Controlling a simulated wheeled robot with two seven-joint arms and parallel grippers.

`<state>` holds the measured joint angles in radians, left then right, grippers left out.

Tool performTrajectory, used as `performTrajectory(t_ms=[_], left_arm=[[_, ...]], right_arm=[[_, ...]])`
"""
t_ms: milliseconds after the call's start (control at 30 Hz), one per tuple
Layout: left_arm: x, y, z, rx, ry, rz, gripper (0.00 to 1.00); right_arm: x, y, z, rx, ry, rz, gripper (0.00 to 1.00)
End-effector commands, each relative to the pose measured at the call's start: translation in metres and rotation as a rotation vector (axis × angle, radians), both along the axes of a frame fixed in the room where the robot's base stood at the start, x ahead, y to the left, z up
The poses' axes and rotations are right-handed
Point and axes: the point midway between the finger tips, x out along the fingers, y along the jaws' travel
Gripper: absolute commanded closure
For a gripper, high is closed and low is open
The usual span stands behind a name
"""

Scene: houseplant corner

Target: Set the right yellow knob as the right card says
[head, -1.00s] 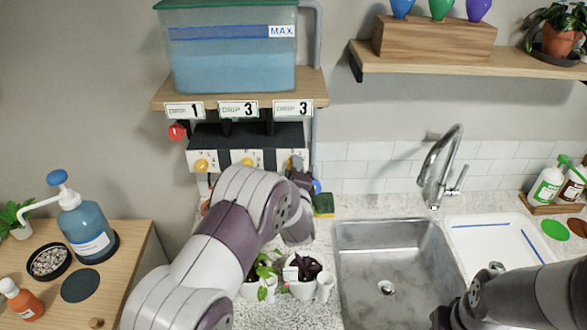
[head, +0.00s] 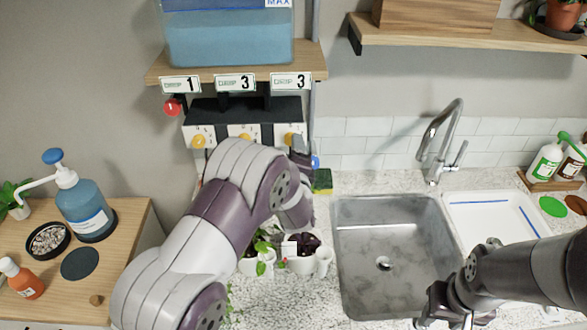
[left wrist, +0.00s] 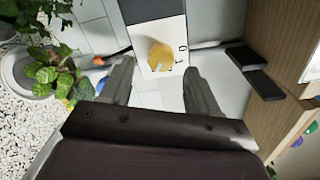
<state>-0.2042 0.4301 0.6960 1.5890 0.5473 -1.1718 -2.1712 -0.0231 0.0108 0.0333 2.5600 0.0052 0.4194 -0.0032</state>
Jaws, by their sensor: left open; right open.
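The right card (head: 291,81) reads "DRIP 3" and hangs at the shelf's front edge. The right yellow knob (head: 289,138) is on the white front of the dispenser panel, partly hidden by my left gripper (head: 299,152). In the left wrist view the yellow knob (left wrist: 160,56) lies just beyond and between the two fingertips of my open left gripper (left wrist: 158,80). Small digits, a 0 and perhaps a 1, show beside it. I cannot tell its exact setting. My right gripper (head: 450,312) is open and empty, low in front of the sink.
The left yellow knob (head: 198,141) and middle yellow knob (head: 245,137) share the panel. A red knob (head: 172,107) sticks out at left. The blue water tank (head: 230,38) stands above. Potted plants (head: 303,262) stand below my left arm; the sink (head: 390,215) is at right.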

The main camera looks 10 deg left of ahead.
Motion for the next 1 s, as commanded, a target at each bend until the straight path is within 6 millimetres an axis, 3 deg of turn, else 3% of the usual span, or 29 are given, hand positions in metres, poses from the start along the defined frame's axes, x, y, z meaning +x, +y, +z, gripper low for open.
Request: performTrajectory(t_ms=[200,400,1000], left_arm=[[-0.054,-0.018,-0.002,-0.001,0.001,-0.003,0.39],[-0.084,-0.026,0.0,0.0,0.002,-0.002,0.39],[-0.09,-0.028,0.002,-0.001,0.002,0.0,0.39]], right_arm=[[0.0,0.0,-0.018,0.0,0.0,0.0,0.57],[0.0,0.0,-0.023,0.0,0.0,0.0,0.57],[0.0,0.0,-0.023,0.0,0.0,0.0,0.57]])
